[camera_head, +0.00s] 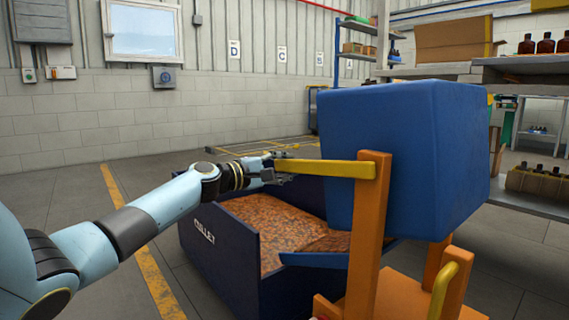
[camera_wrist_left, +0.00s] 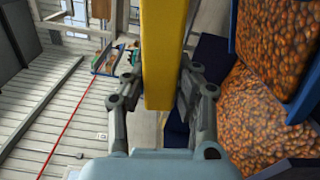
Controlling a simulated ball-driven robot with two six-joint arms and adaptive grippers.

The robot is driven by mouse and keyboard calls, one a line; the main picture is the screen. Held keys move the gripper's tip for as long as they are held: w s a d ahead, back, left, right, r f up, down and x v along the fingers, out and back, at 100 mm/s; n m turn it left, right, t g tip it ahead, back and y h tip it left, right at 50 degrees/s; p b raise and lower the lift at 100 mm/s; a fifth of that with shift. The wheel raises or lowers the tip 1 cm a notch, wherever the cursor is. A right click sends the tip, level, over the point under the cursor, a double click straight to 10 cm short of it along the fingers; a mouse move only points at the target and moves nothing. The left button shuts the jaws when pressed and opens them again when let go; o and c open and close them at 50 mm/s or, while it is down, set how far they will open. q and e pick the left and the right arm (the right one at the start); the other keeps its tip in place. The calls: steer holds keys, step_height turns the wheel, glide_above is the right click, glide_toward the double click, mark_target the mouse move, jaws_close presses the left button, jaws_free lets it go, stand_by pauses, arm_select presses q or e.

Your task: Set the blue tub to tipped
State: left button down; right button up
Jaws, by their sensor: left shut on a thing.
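The blue tub (camera_head: 415,150) hangs in an orange frame (camera_head: 368,230) at the right of the head view. A yellow lever (camera_head: 335,169) runs left from the top of the frame post, about level, in front of the tub. My left gripper (camera_head: 279,171) is shut on the lever's free left end. In the left wrist view the yellow bar (camera_wrist_left: 163,40) passes between the two fingers of my gripper (camera_wrist_left: 158,92). My right gripper is in neither view.
A dark blue bin (camera_head: 215,255) marked CULLET, holding amber pieces (camera_head: 275,230), stands below the lever and left of the tub. A small yellow handle (camera_head: 442,290) rises from the frame's base. Shelves with amber bottles (camera_head: 545,44) stand at the back right. Floor at left is open.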

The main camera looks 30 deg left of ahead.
arm_select(q)
steer(key=shift+f, duration=0.3)
steer(key=c, duration=1)
jaws_free()
steer(key=shift+r, duration=0.15)
steer(key=shift+o, duration=0.2)
steer(key=v, duration=1.2)
